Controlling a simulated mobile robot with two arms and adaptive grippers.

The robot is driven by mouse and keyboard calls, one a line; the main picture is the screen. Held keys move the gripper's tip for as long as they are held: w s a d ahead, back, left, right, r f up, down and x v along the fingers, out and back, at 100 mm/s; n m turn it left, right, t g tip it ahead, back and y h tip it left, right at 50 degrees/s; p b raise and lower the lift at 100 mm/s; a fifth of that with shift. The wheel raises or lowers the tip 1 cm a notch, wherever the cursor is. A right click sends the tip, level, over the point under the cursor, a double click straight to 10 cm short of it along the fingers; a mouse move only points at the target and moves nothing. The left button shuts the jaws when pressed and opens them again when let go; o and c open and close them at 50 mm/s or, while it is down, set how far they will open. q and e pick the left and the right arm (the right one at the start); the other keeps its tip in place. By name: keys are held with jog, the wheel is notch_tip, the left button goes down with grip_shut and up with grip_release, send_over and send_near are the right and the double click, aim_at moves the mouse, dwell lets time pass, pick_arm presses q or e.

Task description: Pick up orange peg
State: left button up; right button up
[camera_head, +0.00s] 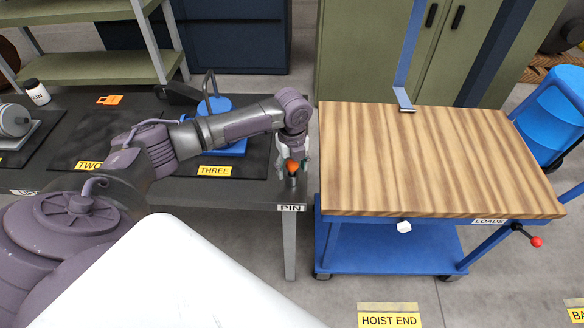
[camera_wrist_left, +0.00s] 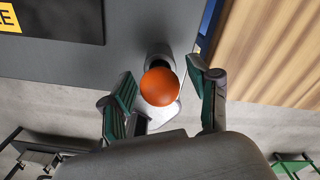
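The orange peg (camera_head: 292,166) shows a round orange top at the right end of the dark table, above the PIN label. In the left wrist view the orange peg (camera_wrist_left: 159,87) lies between the fingertips, with a grey cylindrical part just beyond it. My left gripper (camera_head: 293,158) points down over the peg. In the left wrist view my left gripper (camera_wrist_left: 163,92) is open, with one green-padded finger on each side of the peg. Gaps show between the fingers and the peg. The peg's lower part is mostly hidden. My right gripper is not in view.
A wood-topped blue cart (camera_head: 440,155) stands close to the right of the dark table (camera_head: 245,190). A blue object (camera_head: 215,106) stands behind my left forearm. A black bottle (camera_head: 37,93) and an orange piece (camera_head: 110,100) are at the left.

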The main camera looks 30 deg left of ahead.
pick_arm(q)
grip_shut()
jog(key=shift+r, duration=0.2)
